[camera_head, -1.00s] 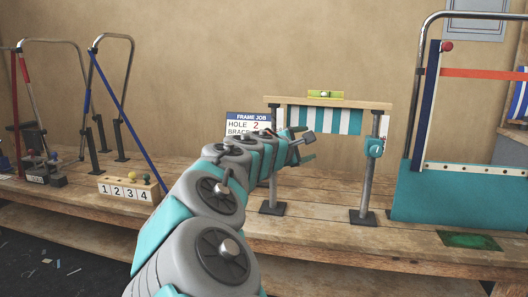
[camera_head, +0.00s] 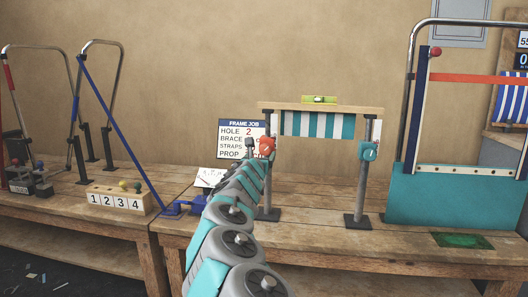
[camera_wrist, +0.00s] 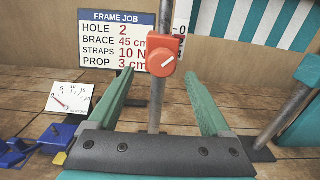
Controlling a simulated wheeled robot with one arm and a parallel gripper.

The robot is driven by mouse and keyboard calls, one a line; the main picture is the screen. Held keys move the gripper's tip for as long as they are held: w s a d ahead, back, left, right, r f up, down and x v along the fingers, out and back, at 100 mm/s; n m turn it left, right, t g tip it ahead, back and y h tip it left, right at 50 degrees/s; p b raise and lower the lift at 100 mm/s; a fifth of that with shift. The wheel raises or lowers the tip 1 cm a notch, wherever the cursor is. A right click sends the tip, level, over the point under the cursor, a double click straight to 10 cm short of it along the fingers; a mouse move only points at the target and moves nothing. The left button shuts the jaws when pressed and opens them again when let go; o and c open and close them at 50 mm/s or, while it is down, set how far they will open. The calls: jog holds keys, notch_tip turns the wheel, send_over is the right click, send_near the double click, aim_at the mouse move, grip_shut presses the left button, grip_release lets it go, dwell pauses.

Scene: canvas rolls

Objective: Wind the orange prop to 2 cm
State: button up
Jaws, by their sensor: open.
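The orange prop (camera_head: 267,147) is an orange block with a round dial on the left post of a small stand. In the wrist view the orange block (camera_wrist: 161,54) sits upright on the grey post, with a white pointer line on its dial. My gripper (camera_wrist: 159,88) is open, its two teal fingers apart on either side of the post, below and nearer than the orange block. It appears not to touch it. A scale strip (camera_wrist: 182,18) behind the block is mostly hidden; a "0" shows. The job board (camera_wrist: 118,38) reads PROP 3 cm.
A teal-dialled block (camera_head: 369,151) is on the right post. A wooden beam (camera_head: 345,108) with a green level (camera_head: 319,99) lies across both posts. A white gauge (camera_wrist: 69,98) and blue parts (camera_wrist: 60,135) stand at left. A teal panel frame (camera_head: 440,195) stands at right.

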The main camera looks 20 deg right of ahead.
aim_at(264, 151)
jog(key=shift+x, duration=0.85)
jog(key=shift+w+d, duration=0.4)
jog(key=shift+w, duration=0.1)
jog(key=shift+w+d+p, duration=0.35)
jog(key=shift+w, duration=0.05)
grip_shut()
